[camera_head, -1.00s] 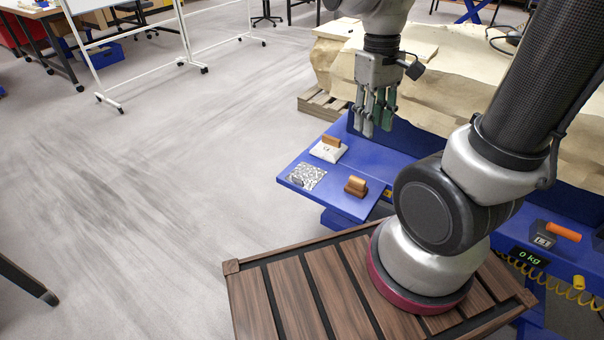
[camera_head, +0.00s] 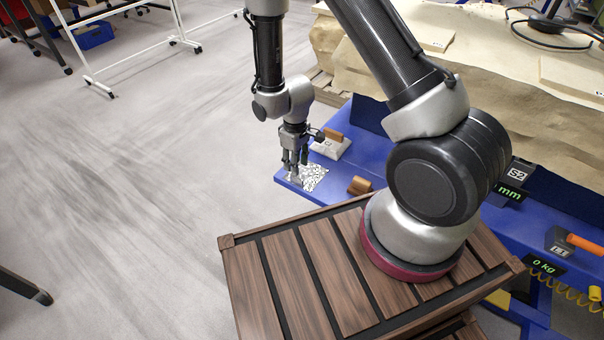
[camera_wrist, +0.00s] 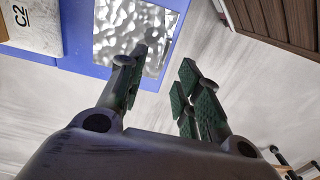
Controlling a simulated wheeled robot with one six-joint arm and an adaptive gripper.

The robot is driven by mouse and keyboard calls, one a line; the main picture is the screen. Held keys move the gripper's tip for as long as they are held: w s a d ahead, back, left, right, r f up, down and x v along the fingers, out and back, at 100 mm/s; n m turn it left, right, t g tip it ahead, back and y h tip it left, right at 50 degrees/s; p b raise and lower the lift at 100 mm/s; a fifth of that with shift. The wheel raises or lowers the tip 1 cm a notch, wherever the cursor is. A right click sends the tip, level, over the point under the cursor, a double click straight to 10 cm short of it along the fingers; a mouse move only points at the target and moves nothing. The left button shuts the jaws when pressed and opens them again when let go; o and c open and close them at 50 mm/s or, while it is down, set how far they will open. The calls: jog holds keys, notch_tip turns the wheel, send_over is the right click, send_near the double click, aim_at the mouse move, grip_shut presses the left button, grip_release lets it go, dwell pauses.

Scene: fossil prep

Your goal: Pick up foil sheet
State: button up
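The foil sheet (camera_head: 312,176) is a crinkled silver square lying flat near the left end of the blue bench top (camera_head: 345,186). It also shows in the wrist view (camera_wrist: 128,32), at the top centre. My gripper (camera_head: 295,176) is above the sheet's left side in the head view, fingers pointing down. In the wrist view my gripper (camera_wrist: 160,72) has its green-padded fingers spread apart with nothing between them. The left finger overlaps the sheet's lower edge in that view. I cannot tell whether the fingertips touch the sheet.
A white block marked C2 (camera_wrist: 34,22), with a wooden handle, stands beside the foil. A brown wooden block (camera_head: 360,185) lies right of it. The bench's edge is close to the foil, with open floor (camera_head: 140,180) beyond. A slatted wooden crate (camera_head: 285,280) stands in front.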

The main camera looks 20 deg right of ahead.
aim_at(297, 178)
jog(key=f, duration=0.7)
jog(key=shift+s, duration=0.35)
grip_shut()
